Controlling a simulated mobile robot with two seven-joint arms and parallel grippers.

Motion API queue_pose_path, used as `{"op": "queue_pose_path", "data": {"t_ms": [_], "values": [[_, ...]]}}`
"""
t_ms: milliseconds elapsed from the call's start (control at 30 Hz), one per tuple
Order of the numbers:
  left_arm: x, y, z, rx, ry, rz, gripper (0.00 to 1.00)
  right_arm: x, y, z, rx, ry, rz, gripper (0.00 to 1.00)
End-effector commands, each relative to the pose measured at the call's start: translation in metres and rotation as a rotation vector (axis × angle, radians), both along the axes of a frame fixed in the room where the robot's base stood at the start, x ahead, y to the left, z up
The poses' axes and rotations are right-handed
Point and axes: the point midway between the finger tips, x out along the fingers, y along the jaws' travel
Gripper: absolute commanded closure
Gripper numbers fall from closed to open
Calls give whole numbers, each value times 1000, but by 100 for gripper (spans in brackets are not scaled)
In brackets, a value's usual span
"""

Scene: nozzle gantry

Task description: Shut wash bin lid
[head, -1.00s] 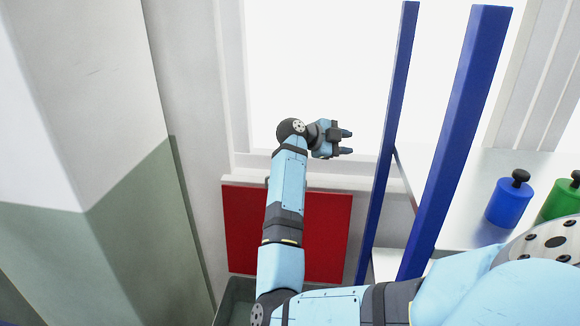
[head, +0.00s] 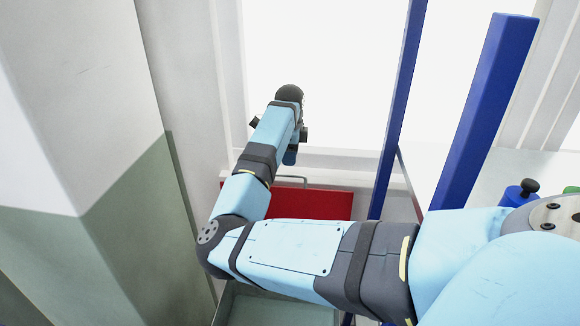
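The wash bin lid is a red panel (head: 325,205) standing raised at the back of the bin, below the bright window. A grey bar handle (head: 296,180) shows at its top edge. My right arm hides much of the panel's left and lower parts. The grey-green wash bin (head: 275,308) lies below, open at the top and partly covered by my arm. My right gripper (head: 290,148) is above the lid's top edge, mostly hidden behind my wrist, so its opening cannot be read. No contact with the lid is visible. My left gripper is out of view.
Two blue posts (head: 402,100) (head: 487,110) rise right of the lid. Beyond them, a white shelf holds a blue container (head: 518,193) and a green one (head: 571,192), both with black knobs. A grey and green pillar (head: 120,220) stands close on the left.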

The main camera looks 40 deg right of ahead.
Motion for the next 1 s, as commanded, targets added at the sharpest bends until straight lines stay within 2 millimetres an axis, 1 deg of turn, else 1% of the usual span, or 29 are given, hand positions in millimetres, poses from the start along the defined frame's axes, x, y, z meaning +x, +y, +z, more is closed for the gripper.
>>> {"op": "queue_pose_path", "data": {"t_ms": [33,100,200,300,467,700,733,767,800,867,1000], "values": [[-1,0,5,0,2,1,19,-1,0,-9,0,4,2,64],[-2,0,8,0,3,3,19,0,0,-22,0,4,1,64],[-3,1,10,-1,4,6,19,0,-1,-37,0,2,1,64],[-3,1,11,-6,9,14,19,0,-1,-48,0,2,0,64],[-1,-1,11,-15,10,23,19,1,-1,-56,-2,-1,0,64],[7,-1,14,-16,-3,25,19,1,-1,-57,-2,0,0,64],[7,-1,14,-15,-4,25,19,1,-1,-57,-2,0,0,69],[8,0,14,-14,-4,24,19,1,-1,-57,-2,0,-1,76],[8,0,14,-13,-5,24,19,1,-1,-57,-2,0,-1,85],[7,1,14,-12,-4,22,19,1,-1,-57,-2,0,-1,99],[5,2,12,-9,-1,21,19,1,-1,-57,-2,0,-1,100]]}}
